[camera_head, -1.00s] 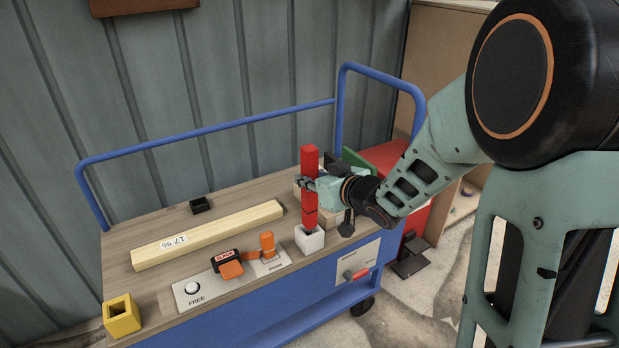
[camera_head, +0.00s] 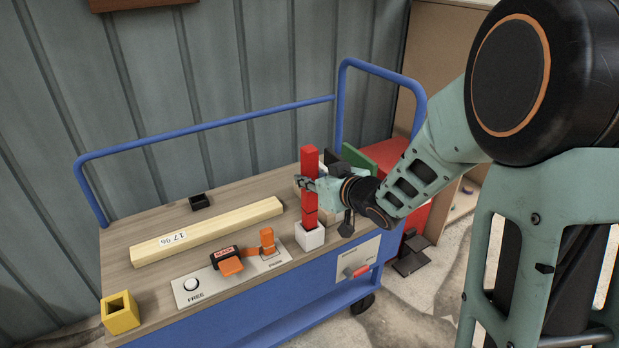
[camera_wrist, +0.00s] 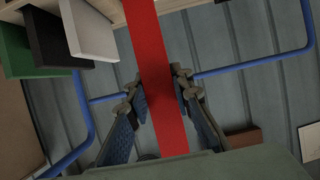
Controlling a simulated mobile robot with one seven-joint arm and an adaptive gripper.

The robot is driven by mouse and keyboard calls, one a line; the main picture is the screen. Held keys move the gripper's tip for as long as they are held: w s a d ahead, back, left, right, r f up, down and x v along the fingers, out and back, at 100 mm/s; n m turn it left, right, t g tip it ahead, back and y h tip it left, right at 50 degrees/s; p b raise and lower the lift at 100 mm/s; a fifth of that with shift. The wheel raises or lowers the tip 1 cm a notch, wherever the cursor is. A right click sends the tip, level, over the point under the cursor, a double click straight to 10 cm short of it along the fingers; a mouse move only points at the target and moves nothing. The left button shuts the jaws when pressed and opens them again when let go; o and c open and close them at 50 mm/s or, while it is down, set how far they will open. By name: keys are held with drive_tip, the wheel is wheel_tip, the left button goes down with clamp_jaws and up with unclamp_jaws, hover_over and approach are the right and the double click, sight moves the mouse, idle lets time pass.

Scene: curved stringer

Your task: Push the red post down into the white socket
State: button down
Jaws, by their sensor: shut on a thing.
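The red post (camera_head: 310,164) stands upright at the right part of the cart top. Its lower end meets the white socket (camera_head: 310,237), a small white block; how deep it sits inside cannot be told. My gripper (camera_head: 308,184) comes from the right and is shut on the post at about mid-height. In the wrist view the red post (camera_wrist: 158,60) runs between the two fingers of my gripper (camera_wrist: 161,95), and the socket is out of sight there.
On the wooden cart top (camera_head: 130,224) lie a long wooden bar (camera_head: 205,231), a panel with an orange lever (camera_head: 267,238), a black block (camera_head: 199,201) and a yellow socket (camera_head: 120,312). Green, black and white blocks (camera_wrist: 88,30) stand behind my gripper. A blue rail (camera_head: 210,127) runs along the back.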

sight(313, 198)
drive_tip(key=shift+f+b, duration=2.2)
drive_tip(key=shift+f, duration=0.55)
drive_tip(key=c, duration=1.6)
unclamp_jaws()
drive_tip(key=v, duration=1.2)
